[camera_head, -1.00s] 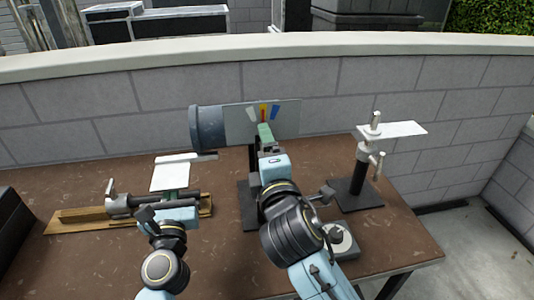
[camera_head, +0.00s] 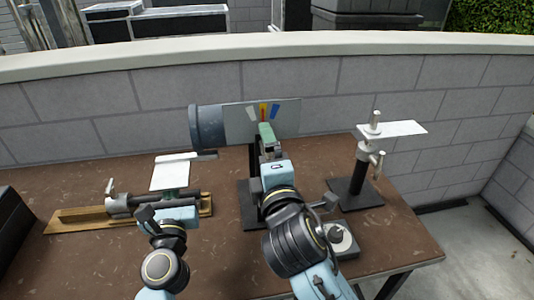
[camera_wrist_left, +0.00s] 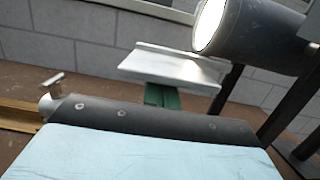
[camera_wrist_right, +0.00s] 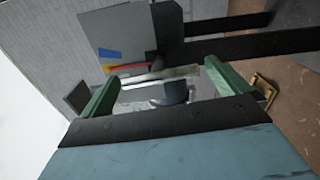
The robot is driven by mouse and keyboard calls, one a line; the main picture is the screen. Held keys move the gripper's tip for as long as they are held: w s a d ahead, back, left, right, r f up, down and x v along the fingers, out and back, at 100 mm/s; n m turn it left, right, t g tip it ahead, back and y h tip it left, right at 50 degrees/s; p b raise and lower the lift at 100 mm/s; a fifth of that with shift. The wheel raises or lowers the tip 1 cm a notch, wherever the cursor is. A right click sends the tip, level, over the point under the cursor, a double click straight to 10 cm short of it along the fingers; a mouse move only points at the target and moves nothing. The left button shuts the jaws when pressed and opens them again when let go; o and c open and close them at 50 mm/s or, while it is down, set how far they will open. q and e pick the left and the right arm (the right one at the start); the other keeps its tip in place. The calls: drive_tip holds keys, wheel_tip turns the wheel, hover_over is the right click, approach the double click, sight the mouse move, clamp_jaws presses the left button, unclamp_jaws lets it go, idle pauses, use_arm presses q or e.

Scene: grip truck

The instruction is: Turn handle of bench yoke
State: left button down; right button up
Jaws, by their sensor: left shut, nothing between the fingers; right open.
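The bench apparatus, which I take to be the yoke, has a dark grey cylinder (camera_head: 208,128) and a grey panel (camera_head: 285,117) with blue, yellow and red marks on a black stand. My right gripper (camera_head: 267,137) is in front of the panel and hides part of it. In the right wrist view its green fingers (camera_wrist_right: 168,95) are open, with a pale metal bar (camera_wrist_right: 160,76), perhaps the handle, showing between or beyond them. Contact cannot be told. My left gripper (camera_head: 175,196) is shut and empty, low over the table at left; its green fingertips (camera_wrist_left: 160,97) show in the left wrist view.
A wooden board with a metal rod fixture (camera_head: 75,220) lies at left, near a white plate (camera_head: 170,174). A black stand with a clamp and white plate (camera_head: 405,129) is at right. A small grey box (camera_head: 343,240) sits near my right arm. A block wall stands behind.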

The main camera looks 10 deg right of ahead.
drive_tip(key=s, duration=1)
drive_tip(key=shift+s, duration=0.25)
use_arm(q)
drive_tip(key=shift+f, duration=0.15)
use_arm(e)
drive_tip(key=shift+f, duration=0.15)
use_arm(q)
drive_tip(key=shift+f+b, duration=1.9)
drive_tip(key=shift+b, duration=0.15)
use_arm(e)
drive_tip(key=shift+f, duration=1.85)
use_arm(q)
drive_tip(key=s, duration=1.3)
drive_tip(key=shift+b, duration=0.4)
use_arm(e)
drive_tip(key=shift+f, duration=0.4)
